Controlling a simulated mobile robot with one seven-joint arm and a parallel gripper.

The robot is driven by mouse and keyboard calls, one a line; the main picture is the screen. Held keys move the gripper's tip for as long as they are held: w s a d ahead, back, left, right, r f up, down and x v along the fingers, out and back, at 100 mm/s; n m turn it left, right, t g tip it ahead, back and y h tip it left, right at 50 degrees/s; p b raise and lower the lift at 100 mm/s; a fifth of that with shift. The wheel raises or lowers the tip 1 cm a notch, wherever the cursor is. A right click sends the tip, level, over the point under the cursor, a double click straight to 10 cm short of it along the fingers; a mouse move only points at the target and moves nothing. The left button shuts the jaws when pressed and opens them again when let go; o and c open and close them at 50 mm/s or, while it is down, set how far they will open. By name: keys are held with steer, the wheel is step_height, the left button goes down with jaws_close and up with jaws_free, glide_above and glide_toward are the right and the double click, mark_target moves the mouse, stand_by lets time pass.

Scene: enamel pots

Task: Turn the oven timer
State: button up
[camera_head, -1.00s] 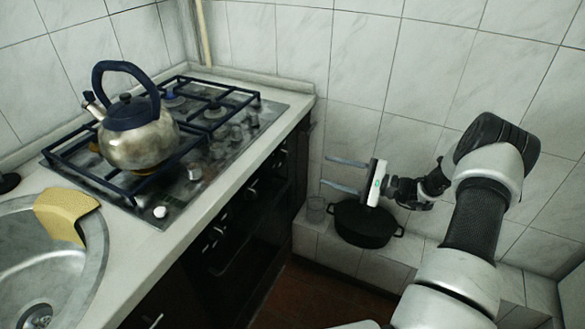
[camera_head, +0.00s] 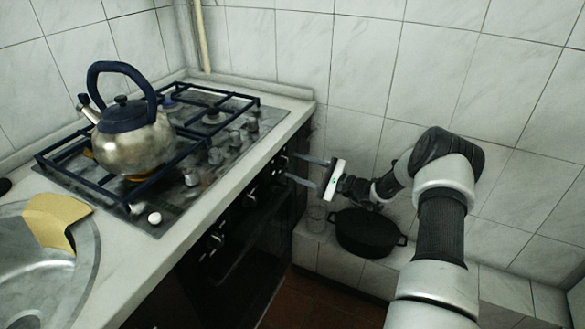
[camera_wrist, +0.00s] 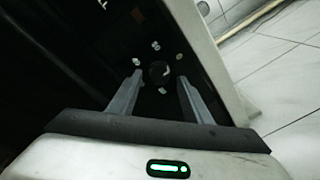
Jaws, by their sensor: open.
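The dark oven front (camera_head: 235,245) with its row of knobs is below the hob in the head view. In the wrist view a round black knob (camera_wrist: 158,72) sits on the black panel with small pale marks around it. I cannot read whether it is the timer. My gripper (camera_head: 289,168) is open and empty, its two fingers pointing left at the far end of the knob row. In the wrist view my gripper (camera_wrist: 160,80) has one finger on each side of the knob. Whether a finger touches it, I cannot tell.
A kettle (camera_head: 133,145) stands on the gas hob (camera_head: 165,215). A sink (camera_head: 40,285) with a yellow cloth (camera_head: 55,218) is at the left. The tiled wall (camera_head: 440,80) is behind.

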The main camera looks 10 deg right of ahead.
steer(key=shift+x, duration=1.2)
steer(key=c, duration=1.1)
steer(key=shift+o, duration=0.2)
steer(key=shift+m, duration=0.4)
steer(key=m+p, duration=0.1)
steer(key=m, duration=0.4)
steer(key=shift+d+r+m+g, duration=0.1)
steer(key=shift+r+m+g, duration=0.05)
steer(key=shift+m+g, duration=0.15)
steer(key=m+p, duration=0.1)
steer(key=m, duration=0.4)
steer(key=shift+w+d+g, duration=0.1)
steer(key=shift+g, duration=0.3)
steer(key=shift+m, duration=0.3)
